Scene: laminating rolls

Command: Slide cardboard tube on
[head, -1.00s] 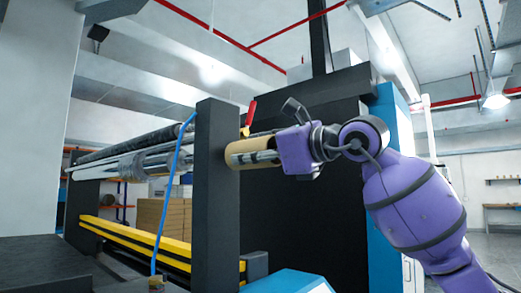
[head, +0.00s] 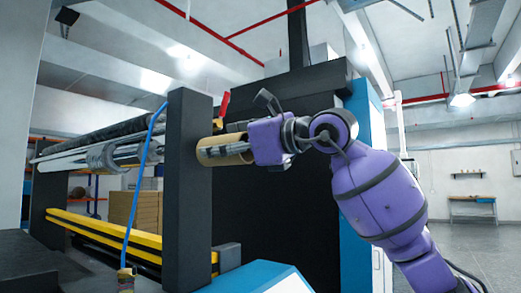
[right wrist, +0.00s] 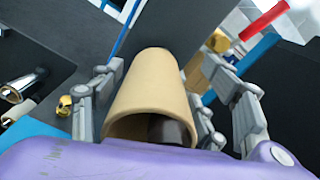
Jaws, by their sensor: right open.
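The tan cardboard tube (head: 214,152) lies roughly level, its left end overlapping the edge of the black upright post (head: 187,200) in the head view. Whether it touches the post or sits on a shaft cannot be told. My purple right gripper (head: 238,149) is at the tube's right end, with its fingers along the tube. In the right wrist view the tube (right wrist: 150,92) lies between the spread grey fingers of the open gripper (right wrist: 163,72). Its near hollow end faces the palm and looks dark inside. My left gripper is not in view.
Chrome rollers (head: 110,157) and a yellow bar (head: 105,235) run left of the post. A red handle (head: 224,104) sticks up behind the tube, and a blue hose (head: 137,190) hangs left of the post. A large black cabinet (head: 290,210) stands behind the gripper. Open floor lies right.

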